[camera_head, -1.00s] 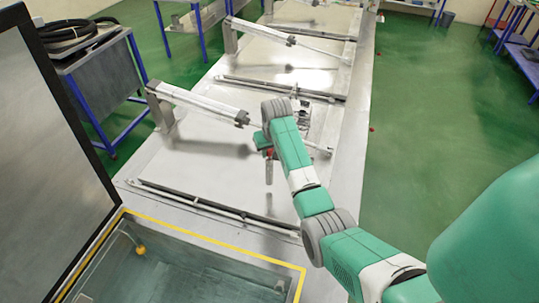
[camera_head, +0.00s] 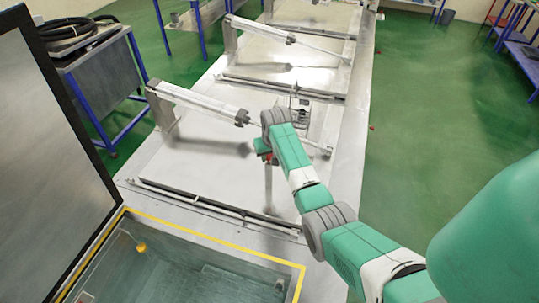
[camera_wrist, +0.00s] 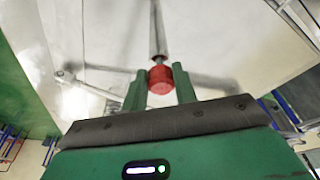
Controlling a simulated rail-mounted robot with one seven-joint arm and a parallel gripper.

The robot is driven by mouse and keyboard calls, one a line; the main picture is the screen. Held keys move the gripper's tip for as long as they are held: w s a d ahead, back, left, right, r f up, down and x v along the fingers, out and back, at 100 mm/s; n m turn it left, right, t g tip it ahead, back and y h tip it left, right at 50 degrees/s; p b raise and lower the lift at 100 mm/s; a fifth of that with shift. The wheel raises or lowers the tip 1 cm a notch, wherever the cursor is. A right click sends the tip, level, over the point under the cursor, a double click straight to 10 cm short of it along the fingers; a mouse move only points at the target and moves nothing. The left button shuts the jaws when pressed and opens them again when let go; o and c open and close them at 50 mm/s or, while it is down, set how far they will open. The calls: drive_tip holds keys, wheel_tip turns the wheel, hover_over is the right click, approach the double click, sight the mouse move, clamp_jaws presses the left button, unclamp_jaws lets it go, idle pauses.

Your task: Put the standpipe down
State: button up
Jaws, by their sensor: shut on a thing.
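The standpipe is a thin grey pipe (camera_head: 268,187) with a red head (camera_wrist: 159,79). In the head view it hangs about upright below my gripper (camera_head: 264,154), over the nearest closed metal lid (camera_head: 205,165). In the wrist view my gripper (camera_wrist: 160,82) has its two green fingers on either side of the red head, shut on it, and the grey pipe (camera_wrist: 156,30) runs away from it. Whether the pipe's lower end touches the lid is hard to tell.
A pneumatic cylinder (camera_head: 200,101) slants over the nearest lid. A small wire rack (camera_head: 301,112) stands beyond my wrist. An open, yellow-edged pit (camera_head: 215,238) with a yellow ball (camera_head: 141,247) lies at front left, beside a raised lid (camera_head: 50,140).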

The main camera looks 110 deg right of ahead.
drive_tip(key=o, duration=1)
drive_tip(key=v, duration=1.2)
drive_tip(key=shift+r+b, duration=0.15)
drive_tip(key=shift+b, duration=0.15)
